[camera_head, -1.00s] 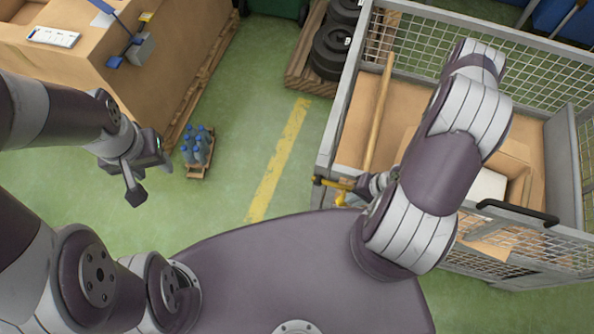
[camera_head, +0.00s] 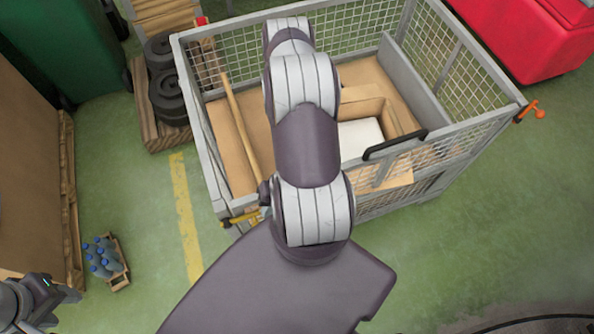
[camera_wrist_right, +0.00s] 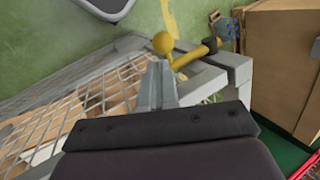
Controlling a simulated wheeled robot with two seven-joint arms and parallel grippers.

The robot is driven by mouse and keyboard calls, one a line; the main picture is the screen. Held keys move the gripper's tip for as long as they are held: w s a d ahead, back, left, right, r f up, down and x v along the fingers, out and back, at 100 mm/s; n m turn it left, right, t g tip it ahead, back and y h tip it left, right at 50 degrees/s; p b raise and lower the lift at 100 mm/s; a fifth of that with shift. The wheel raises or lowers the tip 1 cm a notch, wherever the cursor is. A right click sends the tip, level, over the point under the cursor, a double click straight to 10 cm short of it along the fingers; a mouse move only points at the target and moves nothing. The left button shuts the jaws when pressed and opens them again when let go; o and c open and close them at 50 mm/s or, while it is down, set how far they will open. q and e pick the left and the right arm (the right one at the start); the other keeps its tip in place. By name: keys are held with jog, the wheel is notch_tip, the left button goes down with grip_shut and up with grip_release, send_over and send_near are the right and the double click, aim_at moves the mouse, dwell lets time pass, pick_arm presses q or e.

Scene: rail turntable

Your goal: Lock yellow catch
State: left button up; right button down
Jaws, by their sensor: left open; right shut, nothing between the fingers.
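The yellow catch (camera_head: 243,218) is on the near-left corner of the wire-sided cart (camera_head: 215,190). In the right wrist view the yellow catch (camera_wrist_right: 190,57) shows as a bar with a round knob, lying along the cart's top corner. My right gripper (camera_wrist_right: 157,75) is shut and empty, its fingertips right by the knob; I cannot tell whether they touch it. In the head view my right arm covers most of that gripper. My left gripper (camera_head: 52,297) is at the bottom left edge, open and partly cut off, away from the cart.
An orange catch (camera_head: 530,111) sits on the cart's right corner. The cart holds cardboard, a white item and a wooden pole (camera_head: 240,125). Blue-capped bottles (camera_head: 103,257) stand on a small pallet at left. Black discs (camera_head: 168,80) lie behind. Green floor is free at right.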

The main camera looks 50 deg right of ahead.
jog(key=s+d+r, duration=0.1)
jog(key=s+d, duration=0.3)
jog(key=d, duration=0.4)
jog(key=shift+s+d+r+b, duration=0.15)
jog(key=shift+s+r+b, duration=0.1)
jog(key=shift+b, duration=0.2)
